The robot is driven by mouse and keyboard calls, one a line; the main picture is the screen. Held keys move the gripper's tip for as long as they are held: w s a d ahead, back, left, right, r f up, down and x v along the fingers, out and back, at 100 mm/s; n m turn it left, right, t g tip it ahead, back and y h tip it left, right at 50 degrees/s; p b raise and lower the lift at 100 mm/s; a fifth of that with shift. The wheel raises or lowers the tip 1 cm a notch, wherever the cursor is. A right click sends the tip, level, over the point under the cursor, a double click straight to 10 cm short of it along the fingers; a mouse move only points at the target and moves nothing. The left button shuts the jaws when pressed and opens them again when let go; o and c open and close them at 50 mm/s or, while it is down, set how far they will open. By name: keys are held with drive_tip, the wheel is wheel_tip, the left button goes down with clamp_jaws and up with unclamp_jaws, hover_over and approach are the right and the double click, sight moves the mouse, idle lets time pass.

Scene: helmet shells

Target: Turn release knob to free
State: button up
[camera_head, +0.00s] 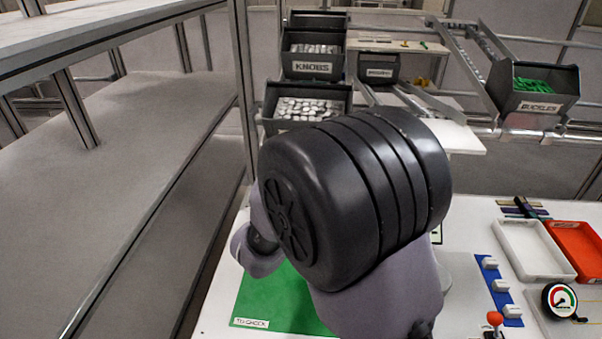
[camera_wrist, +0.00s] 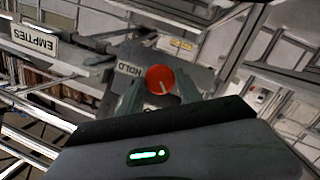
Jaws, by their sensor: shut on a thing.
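The release knob (camera_wrist: 161,79) is a red round knob with a white pointer line. It sits in the upper middle of the wrist view on a grey plate (camera_wrist: 203,77). A HOLD label (camera_wrist: 129,69), upside down in the picture, is at its left. My gripper (camera_wrist: 162,84) is shut on the knob, with one grey finger on each side of it. The white line runs toward the lower right of the knob. A yellow tag (camera_wrist: 180,44) is beyond it, its text too small to read. In the head view my arm fills the middle, and neither knob nor fingers show.
An EMPTIES sign (camera_wrist: 35,38) and metal rails surround the plate in the wrist view. In the head view a KNOBS bin (camera_head: 313,68) and a BUCKLES bin (camera_head: 538,106) stand at the back. A green mat (camera_head: 262,300), white tray (camera_head: 531,250) and dial gauge (camera_head: 560,300) lie on the bench.

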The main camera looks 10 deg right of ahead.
drive_tip(key=shift+r, duration=0.1)
idle(0.4)
drive_tip(key=o, duration=1.4)
drive_tip(key=shift+w, duration=0.1)
drive_tip(key=shift+c, duration=0.2)
drive_tip(key=p+v, duration=0.3)
drive_tip(key=v, duration=1.4)
drive_tip(key=shift+s+f, duration=0.25)
drive_tip(key=shift+a, duration=0.1)
